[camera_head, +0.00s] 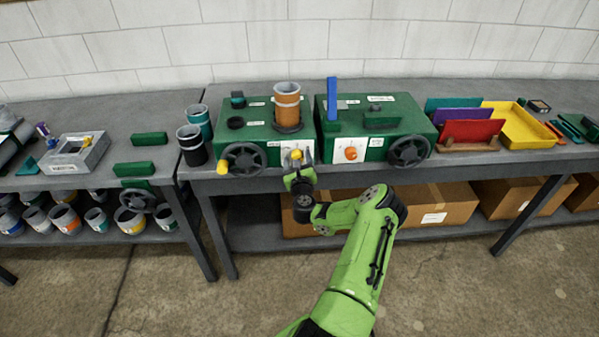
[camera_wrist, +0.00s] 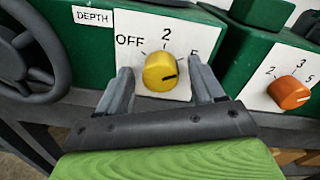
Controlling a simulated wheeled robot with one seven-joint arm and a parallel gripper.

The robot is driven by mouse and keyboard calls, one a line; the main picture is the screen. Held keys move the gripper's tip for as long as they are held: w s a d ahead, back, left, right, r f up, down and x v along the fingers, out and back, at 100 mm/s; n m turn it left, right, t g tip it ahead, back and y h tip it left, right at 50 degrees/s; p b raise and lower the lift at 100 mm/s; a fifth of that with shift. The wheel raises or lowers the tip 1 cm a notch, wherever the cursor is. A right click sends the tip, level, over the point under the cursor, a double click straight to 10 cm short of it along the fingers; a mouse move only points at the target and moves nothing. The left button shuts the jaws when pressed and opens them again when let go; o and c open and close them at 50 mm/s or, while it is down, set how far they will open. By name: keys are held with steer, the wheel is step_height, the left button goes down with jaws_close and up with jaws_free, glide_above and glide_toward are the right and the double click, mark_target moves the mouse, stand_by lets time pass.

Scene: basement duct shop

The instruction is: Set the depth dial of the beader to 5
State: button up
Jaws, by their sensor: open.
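The yellow depth dial (camera_wrist: 160,72) sits on a white plate (camera_wrist: 140,30) marked OFF, 2 and 5, beside a DEPTH label (camera_wrist: 92,17). Its dark pointer line lies toward the right, seemingly a little below the 5; its exact setting is hard to tell. The green beader (camera_head: 258,112) carries this dial on its front, and the yellow knob (camera_head: 296,154) shows just above my gripper in the head view. My gripper (camera_wrist: 161,80) is open, with one finger on each side of the dial and a gap visible on both sides.
An orange dial (camera_wrist: 289,92) marked 2, 3 and 5 is on the green machine (camera_head: 372,120) to the right. A black handwheel (camera_head: 243,159) is left of the yellow dial. The bench edge and cardboard boxes (camera_head: 430,205) lie below. An orange-brown cylinder (camera_head: 287,103) stands on the beader.

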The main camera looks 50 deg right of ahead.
steer(key=b+v, duration=1.5)
steer(key=b, duration=0.4)
steer(key=shift+a, duration=0.1)
